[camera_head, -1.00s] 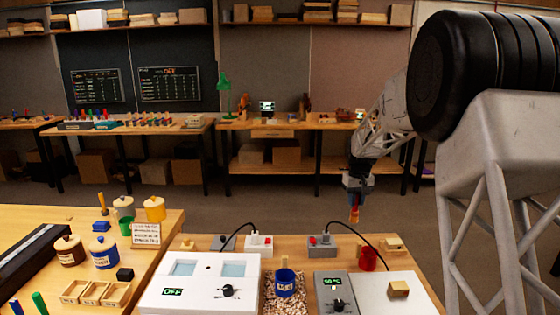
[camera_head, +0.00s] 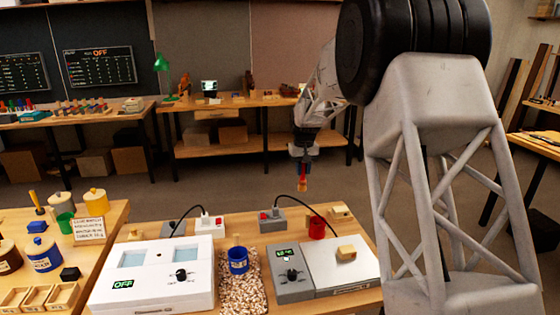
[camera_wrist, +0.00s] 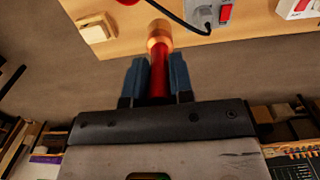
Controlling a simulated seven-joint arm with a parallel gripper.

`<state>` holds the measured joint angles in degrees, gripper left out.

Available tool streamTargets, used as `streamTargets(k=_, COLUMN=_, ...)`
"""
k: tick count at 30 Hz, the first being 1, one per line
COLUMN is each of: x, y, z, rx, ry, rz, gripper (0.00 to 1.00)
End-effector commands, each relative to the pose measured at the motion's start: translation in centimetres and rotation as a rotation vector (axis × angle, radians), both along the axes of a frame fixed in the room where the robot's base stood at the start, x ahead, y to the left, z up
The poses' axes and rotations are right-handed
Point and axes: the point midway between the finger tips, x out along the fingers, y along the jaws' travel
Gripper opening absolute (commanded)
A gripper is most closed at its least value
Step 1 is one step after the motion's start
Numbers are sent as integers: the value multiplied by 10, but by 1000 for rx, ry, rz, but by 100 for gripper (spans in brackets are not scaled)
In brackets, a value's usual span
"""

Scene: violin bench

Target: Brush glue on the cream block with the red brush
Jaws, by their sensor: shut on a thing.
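My gripper (camera_head: 302,164) is shut on the red brush (camera_wrist: 159,82), with a blue finger on each side of its handle. The brush also shows in the head view (camera_head: 303,181), hanging bristles-down beyond the bench's back edge. Its tan tip points toward the bench in the wrist view. A cream block (camera_head: 341,211) lies at the bench's back right corner; it also shows in the wrist view (camera_wrist: 97,28), left of the brush tip and apart from it. A tan block (camera_head: 346,253) sits on the white plate of the grey device. I cannot tell which is the task's block.
A blue pot (camera_head: 238,261) stands on a speckled strip between a white box (camera_head: 150,290) reading OFF and the grey heater (camera_head: 290,274). A red cup (camera_head: 317,228) and cabled switch boxes (camera_head: 271,217) stand near the back edge. Jars and trays crowd the left table.

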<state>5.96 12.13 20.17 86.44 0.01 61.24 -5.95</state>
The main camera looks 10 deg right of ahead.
Motion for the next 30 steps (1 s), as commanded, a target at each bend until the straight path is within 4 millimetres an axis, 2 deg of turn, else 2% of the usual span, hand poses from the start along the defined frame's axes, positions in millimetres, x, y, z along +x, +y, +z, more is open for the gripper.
streamTargets(k=5, x=9, y=-38, z=-14, rx=0, ry=1, rz=-4, gripper=0)
streamTargets(k=18, x=27, y=-163, z=-59, rx=0, ry=1, rz=-4, gripper=0)
streamTargets(k=24, x=28, y=-195, z=-72, rx=0, ry=1, rz=-3, gripper=0)
streamTargets(k=30, x=28, y=-205, z=-75, rx=0, ry=0, rz=-1, gripper=0)
